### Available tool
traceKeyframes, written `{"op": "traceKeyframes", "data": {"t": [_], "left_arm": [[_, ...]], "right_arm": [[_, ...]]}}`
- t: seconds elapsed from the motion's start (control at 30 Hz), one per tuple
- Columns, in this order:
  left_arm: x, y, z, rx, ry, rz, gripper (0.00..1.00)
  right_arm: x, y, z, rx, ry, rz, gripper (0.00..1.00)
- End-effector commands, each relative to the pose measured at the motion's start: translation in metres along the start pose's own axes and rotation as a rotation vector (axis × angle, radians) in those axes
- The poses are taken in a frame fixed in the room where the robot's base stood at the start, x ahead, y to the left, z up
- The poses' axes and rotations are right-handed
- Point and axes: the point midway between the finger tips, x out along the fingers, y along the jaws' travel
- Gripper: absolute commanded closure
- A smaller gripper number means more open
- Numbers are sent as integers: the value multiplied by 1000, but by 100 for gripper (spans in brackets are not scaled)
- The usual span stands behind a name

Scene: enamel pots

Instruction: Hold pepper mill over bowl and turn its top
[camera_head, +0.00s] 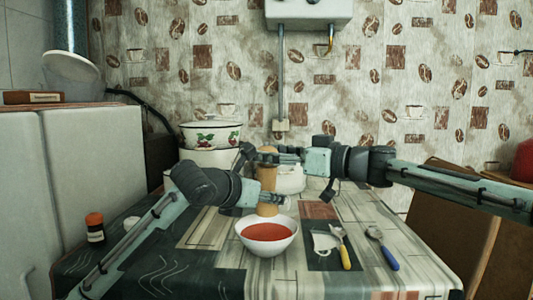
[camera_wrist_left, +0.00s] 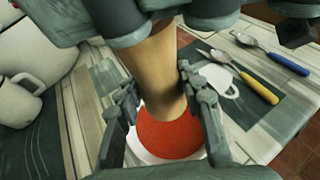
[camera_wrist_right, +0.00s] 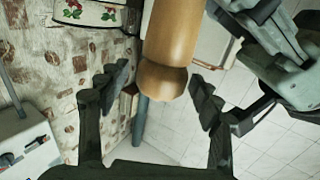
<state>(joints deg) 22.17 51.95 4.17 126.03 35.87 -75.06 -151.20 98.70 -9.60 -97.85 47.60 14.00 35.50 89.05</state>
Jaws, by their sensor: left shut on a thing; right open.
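The pepper mill (camera_head: 268,179) is tan wood and stands upright just behind or above the far rim of a white bowl (camera_head: 267,248) of red soup (camera_head: 267,232). My left gripper (camera_head: 266,197) is shut on its body. In the left wrist view the mill (camera_wrist_left: 152,75) sits between the left fingers (camera_wrist_left: 156,95), and its lower end overlaps the soup (camera_wrist_left: 172,136). My right gripper (camera_head: 267,156) is open at the mill's top. In the right wrist view the rounded top (camera_wrist_right: 162,82) shows between the spread right fingers (camera_wrist_right: 162,88), with gaps on both sides.
A yellow-handled utensil (camera_head: 345,255) and a blue-handled spoon (camera_head: 385,250) lie right of the bowl. A small orange-capped jar (camera_head: 95,228) is far left. The table front right is clear.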

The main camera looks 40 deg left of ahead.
Motion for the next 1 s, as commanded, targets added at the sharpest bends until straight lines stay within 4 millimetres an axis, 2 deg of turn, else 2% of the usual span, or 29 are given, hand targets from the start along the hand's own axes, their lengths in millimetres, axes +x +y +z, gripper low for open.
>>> {"op": "traceKeyframes", "data": {"t": [0.33,0.73,1.0], "left_arm": [[0,0,1,0,-2,0,97],[0,0,1,0,-2,0,97],[0,0,1,0,-2,-1,97]], "right_arm": [[4,0,0,0,0,0,35],[4,0,0,0,0,0,85],[4,0,0,2,2,27,87]]}}
